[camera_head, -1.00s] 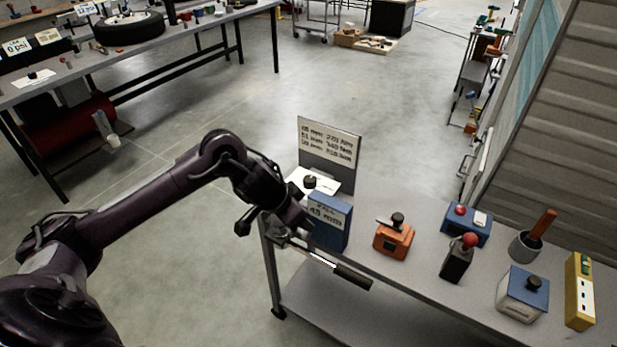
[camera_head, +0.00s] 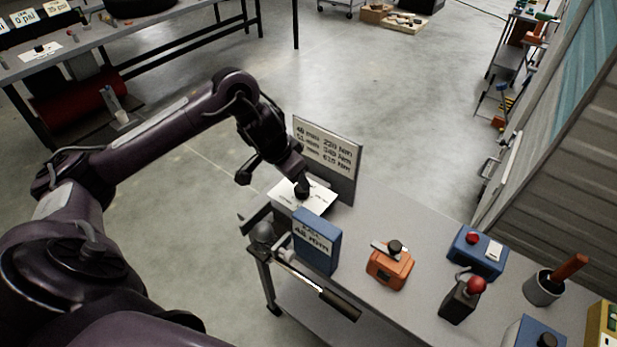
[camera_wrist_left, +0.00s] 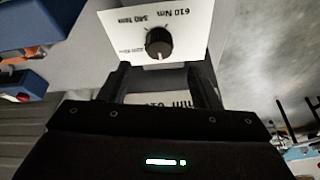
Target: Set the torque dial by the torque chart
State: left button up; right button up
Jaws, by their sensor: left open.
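The torque dial (camera_head: 302,189) is a black knob on a white plate (camera_head: 318,205) at the cart's far left corner. In the left wrist view the dial (camera_wrist_left: 158,42) has a light mark pointing toward the picture's bottom; 610 Nm and 340 Nm read above it, with a smaller label at left. The torque chart (camera_head: 325,153) stands upright behind it, listing mm sizes with 220, 340 and 610 Nm. A blue box (camera_head: 317,243) has a label seeming to read 48 mm. My left gripper (camera_wrist_left: 160,82) is open and empty, close to the dial, which shows beyond its fingers.
An orange box (camera_head: 390,268), a black lever box (camera_head: 460,300) and a blue button box (camera_head: 478,250) stand to the right. Bare cart top lies right of the chart.

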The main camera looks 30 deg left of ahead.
aim_at(300, 189)
pick_arm(q)
jog(key=x, duration=0.4)
jog(key=shift+s+d+f, duration=0.1)
jog(key=shift+s+f, duration=0.2)
jog(key=shift+f, duration=0.15)
jog(key=shift+x, duration=0.95)
jog(key=shift+w, duration=0.25)
jog(key=shift+s, duration=0.1)
jog(key=c, duration=1)
pick_arm(e)
jog(key=shift+s, duration=0.65)
